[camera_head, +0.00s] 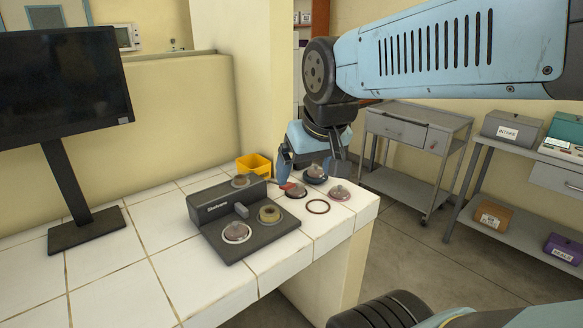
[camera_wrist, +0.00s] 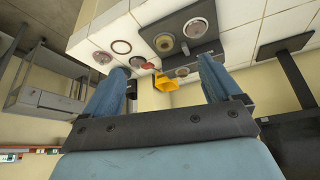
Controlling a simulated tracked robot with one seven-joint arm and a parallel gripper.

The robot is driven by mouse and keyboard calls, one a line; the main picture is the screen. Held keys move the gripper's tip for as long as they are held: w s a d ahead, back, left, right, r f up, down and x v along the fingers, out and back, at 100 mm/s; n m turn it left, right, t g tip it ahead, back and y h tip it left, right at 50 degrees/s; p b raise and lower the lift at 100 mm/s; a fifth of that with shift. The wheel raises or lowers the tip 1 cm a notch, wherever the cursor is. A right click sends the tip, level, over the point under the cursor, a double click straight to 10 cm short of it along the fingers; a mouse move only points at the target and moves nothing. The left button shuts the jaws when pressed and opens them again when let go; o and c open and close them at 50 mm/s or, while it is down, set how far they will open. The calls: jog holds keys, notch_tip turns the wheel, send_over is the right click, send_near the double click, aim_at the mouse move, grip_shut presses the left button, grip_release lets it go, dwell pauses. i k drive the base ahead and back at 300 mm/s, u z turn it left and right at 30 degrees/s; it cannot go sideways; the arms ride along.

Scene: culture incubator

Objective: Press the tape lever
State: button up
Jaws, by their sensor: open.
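A black device (camera_head: 222,230) with a raised, labelled back block lies on the white tiled counter. A short grey lever (camera_head: 241,210) stands up near its middle. Round dishes sit on it, one pale (camera_head: 236,232) and one yellowish (camera_head: 269,214). The device also shows upside down at the top of the wrist view (camera_wrist: 205,48). My gripper (camera_head: 308,168) is right of and behind the device, above the counter's far right part. Its fingers (camera_wrist: 163,70) are spread apart with nothing held between them. I cannot tell whether a fingertip touches anything.
A yellow bin (camera_head: 253,164) stands behind the device. A small red item (camera_head: 287,186), a dark ring (camera_head: 318,206) and several round dishes (camera_head: 339,193) lie near my gripper. A monitor (camera_head: 70,90) stands at left. The counter's front left is clear.

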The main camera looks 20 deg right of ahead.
aim_at(289, 185)
jog(key=z, duration=0.95)
jog(key=i, duration=0.5)
jog(key=u, duration=0.95)
